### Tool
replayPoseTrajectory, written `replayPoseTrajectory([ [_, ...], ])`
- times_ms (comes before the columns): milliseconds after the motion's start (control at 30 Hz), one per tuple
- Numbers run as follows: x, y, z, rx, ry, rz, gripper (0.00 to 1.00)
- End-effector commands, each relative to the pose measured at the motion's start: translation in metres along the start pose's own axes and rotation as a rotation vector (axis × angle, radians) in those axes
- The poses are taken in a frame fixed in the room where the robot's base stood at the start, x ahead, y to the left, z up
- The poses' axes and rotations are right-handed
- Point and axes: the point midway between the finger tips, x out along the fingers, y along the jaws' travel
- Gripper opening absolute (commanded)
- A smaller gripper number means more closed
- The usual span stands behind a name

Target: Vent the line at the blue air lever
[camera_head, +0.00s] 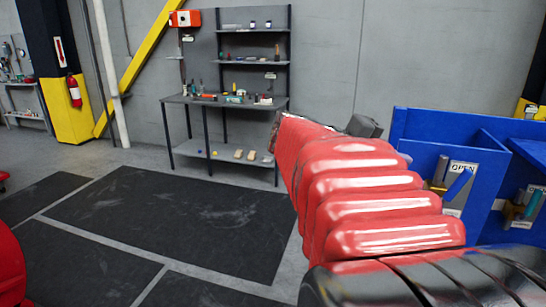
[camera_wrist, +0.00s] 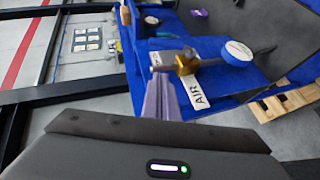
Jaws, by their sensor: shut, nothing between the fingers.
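In the wrist view, my gripper (camera_wrist: 160,82) shows as narrow pale fingers pressed together, with nothing visible between them. Its tips are near a brass valve body (camera_wrist: 186,64) on the blue station, to its left in the picture; whether they touch cannot be told. A white AIR label (camera_wrist: 196,97) lies just below the valve. A blue lever is not clearly distinguishable there. In the head view, a blue lever (camera_head: 460,185) slants across an OPEN plate (camera_head: 463,167) on a blue panel, beside brass fittings. Its label is too small to read. My gripper is hidden there behind my arm.
A teal lever (camera_head: 534,205) stands farther right on the blue station (camera_head: 487,142). In the wrist view, a round blue-rimmed gauge (camera_wrist: 238,53) is right of the brass valve, and a pallet (camera_wrist: 285,102) is at right. A shelved workbench (camera_head: 225,100) stands at the back; dark mats cover open floor.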

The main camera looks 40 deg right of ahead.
Motion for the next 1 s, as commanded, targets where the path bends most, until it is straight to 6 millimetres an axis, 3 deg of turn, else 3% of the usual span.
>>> replayPoseTrajectory([
  [367,0.015,-0.001,0.001,-0.001,-0.002,-0.001,0.00],
  [1000,0.098,-0.001,0.001,-0.001,-0.004,-0.002,0.00],
])
